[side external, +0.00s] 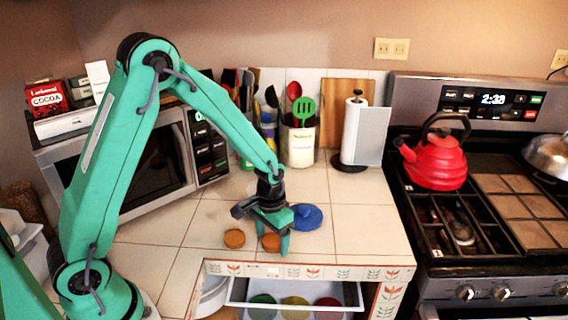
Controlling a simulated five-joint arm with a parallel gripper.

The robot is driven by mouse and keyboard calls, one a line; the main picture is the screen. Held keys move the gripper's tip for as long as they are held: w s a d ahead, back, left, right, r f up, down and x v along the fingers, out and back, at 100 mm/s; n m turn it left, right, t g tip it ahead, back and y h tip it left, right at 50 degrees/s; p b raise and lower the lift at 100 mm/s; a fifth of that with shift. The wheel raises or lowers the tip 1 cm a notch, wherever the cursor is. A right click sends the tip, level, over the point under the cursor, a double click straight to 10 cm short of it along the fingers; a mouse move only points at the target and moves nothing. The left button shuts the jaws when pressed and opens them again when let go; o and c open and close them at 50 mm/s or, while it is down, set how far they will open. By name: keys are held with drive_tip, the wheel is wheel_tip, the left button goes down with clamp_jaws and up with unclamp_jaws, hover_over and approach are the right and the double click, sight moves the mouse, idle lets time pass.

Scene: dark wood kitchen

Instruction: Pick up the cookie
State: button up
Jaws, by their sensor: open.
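Two round orange-brown discs that look like cookies lie on the tiled counter near its front edge. The left cookie (234,238) is in full view, with clear tile around it. The right cookie (270,242) is directly below my gripper (263,230) in the picture and is partly covered by it. My gripper is open and points down, with a green finger just right of the right cookie and a dark jaw to its upper left. I cannot tell whether the green finger touches that cookie.
A blue round dish or lid (308,217) lies just right of my gripper. An open drawer (350,296) with coloured round items is below the counter edge. A microwave (150,165), utensil holder (301,146) and paper towel stand (362,135) stand behind. A red kettle (436,165) is on the stove.

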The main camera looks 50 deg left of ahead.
sight(273, 241)
drive_tip(key=shift+c, duration=0.2)
drive_tip(key=c, duration=1)
drive_tip(key=shift+r, duration=0.1)
drive_tip(key=shift+r, duration=0.65)
drive_tip(key=r, duration=0.3)
drive_tip(key=shift+s+d+r, duration=0.1)
drive_tip(key=shift+s+d, duration=0.05)
drive_tip(key=shift+d, duration=0.2)
drive_tip(key=s+d+r, duration=0.2)
drive_tip(key=d, duration=0.1)
drive_tip(key=s+d+r, duration=0.2)
drive_tip(key=d, duration=0.1)
drive_tip(key=s+d+r, duration=0.2)
drive_tip(key=d, duration=0.1)
drive_tip(key=shift+d+r, duration=0.1)
drive_tip(key=shift+r, duration=0.1)
drive_tip(key=shift+w, duration=0.1)
